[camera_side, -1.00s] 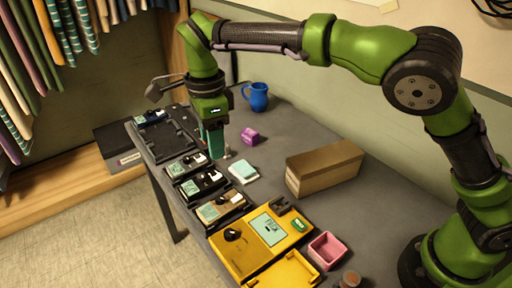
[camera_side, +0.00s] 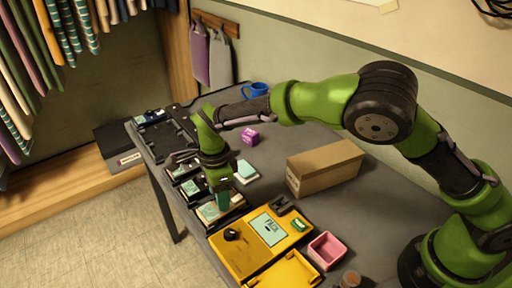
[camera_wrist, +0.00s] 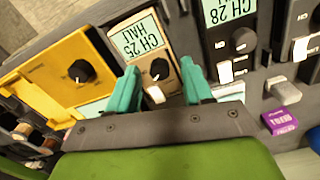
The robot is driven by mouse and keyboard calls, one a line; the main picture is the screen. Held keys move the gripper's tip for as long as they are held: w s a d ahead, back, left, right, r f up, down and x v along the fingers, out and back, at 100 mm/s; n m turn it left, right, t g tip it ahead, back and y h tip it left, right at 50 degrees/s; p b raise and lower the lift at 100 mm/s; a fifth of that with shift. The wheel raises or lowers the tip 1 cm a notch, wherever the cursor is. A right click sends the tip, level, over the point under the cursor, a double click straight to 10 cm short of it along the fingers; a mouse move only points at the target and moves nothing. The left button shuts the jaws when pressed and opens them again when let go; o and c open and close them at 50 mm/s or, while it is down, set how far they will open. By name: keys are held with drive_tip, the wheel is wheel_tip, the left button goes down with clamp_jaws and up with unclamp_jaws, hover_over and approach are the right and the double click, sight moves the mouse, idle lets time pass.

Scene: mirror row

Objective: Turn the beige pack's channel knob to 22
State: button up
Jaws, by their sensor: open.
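I cannot tell whether the fingers touch the pack.
A black pack labelled CH 28 (camera_wrist: 229,42) stands beside the beige one. A yellow panel with a knob (camera_side: 232,258) lies on the other side. A brown box (camera_side: 325,170), pink tray (camera_side: 327,250), purple block (camera_side: 250,137) and blue mug (camera_side: 256,90) stand on the table.

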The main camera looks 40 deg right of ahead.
clamp_jaws()
drive_tip(key=shift+n, duration=2.2)
unclamp_jaws()
wheel_tip(320, 180, up, 17)
drive_tip(key=shift+f, duration=0.1)
